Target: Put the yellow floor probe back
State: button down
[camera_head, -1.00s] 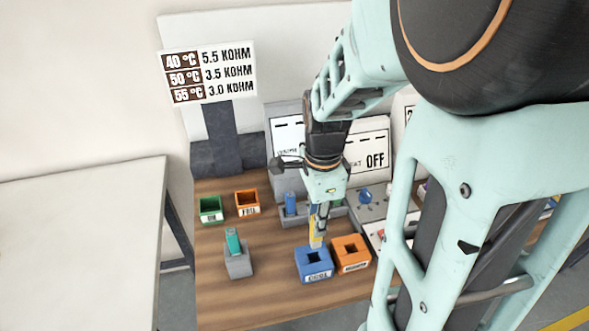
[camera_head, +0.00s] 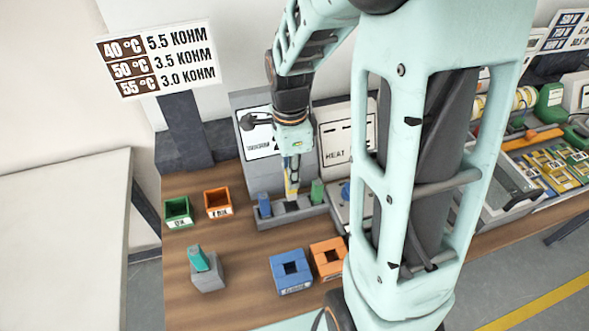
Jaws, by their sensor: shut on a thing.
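The yellow floor probe (camera_head: 291,187) is upright in my gripper (camera_head: 292,169), which is shut on it. It is over the middle part of a long grey rack (camera_head: 270,222), between a blue probe (camera_head: 264,204) at left and a green probe (camera_head: 317,191) at right. The probe's lower end is close to the rack; I cannot tell whether it is inside a slot. The blue block (camera_head: 290,283) with a square hole is in front and empty.
An orange block (camera_head: 327,271) with a hole stands beside the blue block. A grey block (camera_head: 209,279) holds a teal piece (camera_head: 198,258). Green (camera_head: 178,222) and orange bins (camera_head: 218,211) stand at left. Meter and heater panels (camera_head: 345,140) rise behind the rack.

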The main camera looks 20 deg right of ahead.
jog(key=shift+w+d+f, duration=0.1)
jog(key=shift+w+f, duration=0.05)
jog(key=shift+w, duration=0.25)
jog(key=shift+f+b, duration=2.9)
jog(key=shift+f, duration=0.7)
jog(key=c, duration=1.7)
grip_release()
jog(key=shift+s, duration=0.1)
jog(key=shift+r, duration=0.1)
notch_tip(320, 180, up, 12)
jog(key=shift+f, duration=0.1)
